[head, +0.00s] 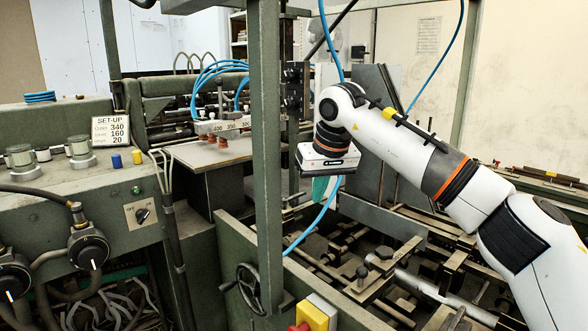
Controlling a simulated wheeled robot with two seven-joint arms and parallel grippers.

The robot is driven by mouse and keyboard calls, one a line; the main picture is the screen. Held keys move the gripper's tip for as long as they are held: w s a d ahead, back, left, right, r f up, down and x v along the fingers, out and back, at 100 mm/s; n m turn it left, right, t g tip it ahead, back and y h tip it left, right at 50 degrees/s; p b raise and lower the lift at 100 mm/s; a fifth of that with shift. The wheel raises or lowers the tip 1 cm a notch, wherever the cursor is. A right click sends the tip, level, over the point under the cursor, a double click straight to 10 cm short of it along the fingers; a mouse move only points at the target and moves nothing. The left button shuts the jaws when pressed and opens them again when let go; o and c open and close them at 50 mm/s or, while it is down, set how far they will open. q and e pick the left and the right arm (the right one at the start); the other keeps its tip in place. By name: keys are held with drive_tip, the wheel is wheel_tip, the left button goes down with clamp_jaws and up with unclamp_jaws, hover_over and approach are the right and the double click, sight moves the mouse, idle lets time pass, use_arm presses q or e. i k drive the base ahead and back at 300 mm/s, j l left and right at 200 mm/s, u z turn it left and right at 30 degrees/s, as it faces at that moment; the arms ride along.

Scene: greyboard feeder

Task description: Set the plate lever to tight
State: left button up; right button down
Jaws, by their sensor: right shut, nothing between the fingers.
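My right arm comes in from the right, and its white hand with the right gripper (322,186) is beside the green upright post, at the machine's middle. The gripper is shut, with no object seen in it; its fingertips are small and partly hidden below the hand. A small dark lever-like handle (293,200) is close to the left of the gripper, near the post. I cannot tell for sure whether it is the plate lever, and no tight mark is readable. I cannot tell whether the gripper touches it. My left gripper is not in view.
The green upright post (266,140) stands in front of the work area. A handwheel (249,287) and a yellow box with a red button (316,313) are at the front. Blue hoses (333,40) hang nearby. A set-up card (111,130) stands on the left console.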

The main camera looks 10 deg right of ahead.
sight(285, 200)
drive_tip(key=i, duration=0.9)
